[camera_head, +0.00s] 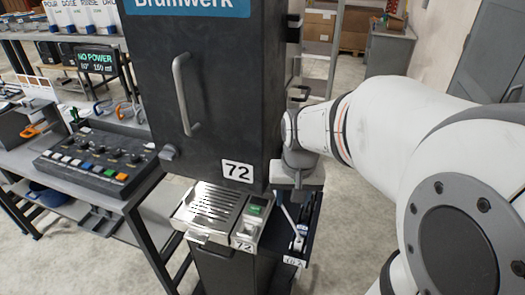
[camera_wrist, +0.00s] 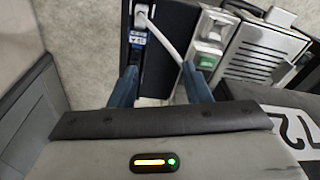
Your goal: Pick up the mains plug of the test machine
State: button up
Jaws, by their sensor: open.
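A white piece that looks like the mains plug (camera_wrist: 143,13) shows at the top of the wrist view, on a dark narrow shelf. A white cable (camera_wrist: 164,43) runs from it down and right. My gripper (camera_wrist: 159,69) is open, its two blue fingers spread over the dark shelf. The plug piece lies beyond the fingertips, up and slightly left, and is not between them. In the head view my gripper is beside the black machine (camera_head: 215,100) marked 72, and it hides part of the shelf. The plug cannot be made out clearly there.
A metal drip tray (camera_head: 211,207) and a switch box with a green button (camera_head: 254,210) sit left of my gripper. A blue labelled part (camera_wrist: 138,38) lies below the plug. A control box (camera_head: 95,158) stands on the left bench, near a NO POWER display (camera_head: 97,61).

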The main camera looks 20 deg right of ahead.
aim_at(306, 212)
jog(key=w+d+f+m, duration=0.1)
jog(key=d+f, duration=0.1)
jog(key=w+d+f+m+g, duration=0.1)
jog(key=w+d, duration=0.1)
jog(key=w+d+f+m, duration=0.1)
jog(key=w+d+f, duration=0.1)
jog(key=d, duration=0.1)
jog(key=shift+w+f+g, duration=0.25)
jog(key=shift+f+g, duration=0.05)
jog(key=shift+f+p, duration=0.3)
jog(key=shift+f, duration=0.05)
jog(key=f, duration=0.2)
jog(key=f+p, duration=0.1)
jog(key=f, duration=0.1)
jog(key=s+f, duration=0.1)
jog(key=f, duration=0.1)
jog(key=shift+f, duration=0.15)
jog(key=shift+w+f, duration=0.1)
jog(key=shift+f, duration=0.35)
jog(key=shift+c, duration=0.5)
grip_shut()
